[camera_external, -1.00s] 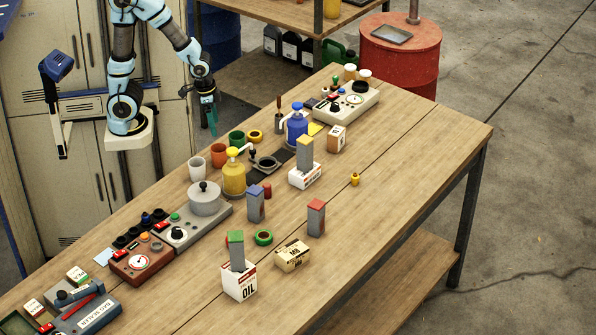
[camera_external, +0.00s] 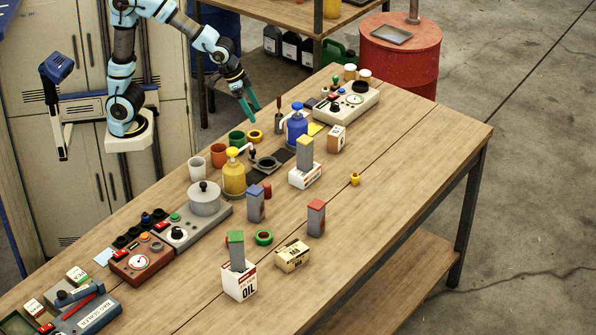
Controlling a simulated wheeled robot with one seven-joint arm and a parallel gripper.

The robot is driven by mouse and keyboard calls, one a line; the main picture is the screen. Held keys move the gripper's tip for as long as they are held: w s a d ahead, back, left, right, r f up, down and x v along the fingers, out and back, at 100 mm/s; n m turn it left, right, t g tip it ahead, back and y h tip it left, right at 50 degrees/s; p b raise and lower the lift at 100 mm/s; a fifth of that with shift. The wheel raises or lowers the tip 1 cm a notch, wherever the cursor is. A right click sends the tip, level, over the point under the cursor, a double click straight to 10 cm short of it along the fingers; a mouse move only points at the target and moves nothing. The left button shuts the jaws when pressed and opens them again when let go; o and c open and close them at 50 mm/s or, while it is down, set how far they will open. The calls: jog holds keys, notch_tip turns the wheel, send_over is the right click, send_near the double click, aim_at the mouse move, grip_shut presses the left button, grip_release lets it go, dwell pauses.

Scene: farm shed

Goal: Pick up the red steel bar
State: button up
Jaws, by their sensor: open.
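The red steel bar (camera_external: 316,219) is a grey upright block with a red top. It stands on the bare wood in the right middle of the workbench (camera_external: 400,185). Similar grey bars stand nearby: one with a blue top (camera_external: 256,205), one with a green top (camera_external: 237,252) at a white oil box, and one with a yellow top (camera_external: 305,153) at a white box. My gripper (camera_external: 252,110) is open and empty, above the bench's back edge. It is well apart from the red bar, up and to the left of it.
A blue pump bottle (camera_external: 297,125) and a yellow pump bottle (camera_external: 233,175) stand between my gripper and the red bar. A tan box (camera_external: 292,256) lies near the red bar. The bench's right side is mostly clear.

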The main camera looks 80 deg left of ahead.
jog(key=w+d+m+t+h, duration=0.1)
jog(key=w+d+t, duration=0.1)
jog(key=w+d, duration=0.55)
jog(key=m+t+h+b, duration=0.2)
jog(key=m+t+h, duration=0.2)
jog(key=h, duration=0.3)
send_over(322, 214)
jog(key=s, duration=0.1)
jog(key=shift+a+f, duration=0.25)
jog(key=shift+f, duration=0.4)
jog(key=f, duration=0.3)
jog(key=shift+a+f+y, duration=0.3)
jog(key=shift+f+y, duration=0.05)
jog(key=shift+y, duration=0.05)
notch_tip(322, 214, down, 4)
jog(key=shift+f+p, duration=0.15)
jog(key=shift+p, duration=0.5)
notch_tip(322, 214, down, 2)
jog(key=shift+s+f+p, duration=0.1)
jog(key=shift+f+p, duration=0.05)
jog(key=shift+p, duration=0.2)
jog(key=shift+w+d+f+p, duration=0.35)
jog(key=shift+w+d+f, duration=0.15)
jog(key=shift+w+f, duration=0.2)
jog(key=shift+w+d+f, duration=0.3)
jog(key=shift+w+d, duration=0.05)
jog(key=shift+w, duration=0.1)
